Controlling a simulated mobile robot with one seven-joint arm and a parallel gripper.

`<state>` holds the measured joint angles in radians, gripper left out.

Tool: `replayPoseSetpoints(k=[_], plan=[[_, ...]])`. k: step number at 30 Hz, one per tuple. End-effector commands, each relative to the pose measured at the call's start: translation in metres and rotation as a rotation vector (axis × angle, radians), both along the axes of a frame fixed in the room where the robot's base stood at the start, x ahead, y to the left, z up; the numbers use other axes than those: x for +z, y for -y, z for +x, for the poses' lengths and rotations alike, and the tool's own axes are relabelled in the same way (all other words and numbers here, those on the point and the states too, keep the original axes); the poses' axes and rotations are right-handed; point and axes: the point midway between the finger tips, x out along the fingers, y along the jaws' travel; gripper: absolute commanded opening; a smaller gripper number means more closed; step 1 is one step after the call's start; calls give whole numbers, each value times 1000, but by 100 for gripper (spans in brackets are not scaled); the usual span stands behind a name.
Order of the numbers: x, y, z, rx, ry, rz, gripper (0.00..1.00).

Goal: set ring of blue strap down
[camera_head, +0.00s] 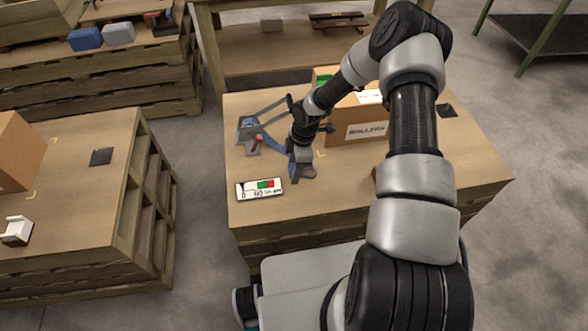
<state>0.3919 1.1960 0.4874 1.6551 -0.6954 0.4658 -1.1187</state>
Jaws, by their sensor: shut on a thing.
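My gripper (300,172) points down over the left part of the near wooden table (330,215). Blue material, which I take as the ring of blue strap (297,167), shows between and beside the grey fingers, and the jaws are shut on it. The fingers hide much of it, so its full round shape does not show. It is low over the tabletop, and I cannot tell whether it touches.
A blue-and-grey tool with a red part (257,142) lies left of my gripper. A cardboard box (350,126) stands behind my arm.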

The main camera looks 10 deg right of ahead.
Motion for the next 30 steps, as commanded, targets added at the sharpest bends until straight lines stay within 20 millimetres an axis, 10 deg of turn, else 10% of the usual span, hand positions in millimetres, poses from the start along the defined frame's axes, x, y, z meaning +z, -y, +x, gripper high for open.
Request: replayPoseSetpoints(k=[10, 11, 14, 30], plan=[[-13, 0, -1, 0, 1, 2, 14], [-14, 1, -1, 0, 0, 1, 46], [-15, 1, -2, -1, -2, 0, 59], [-12, 1, -7, 2, -12, -2, 59]])
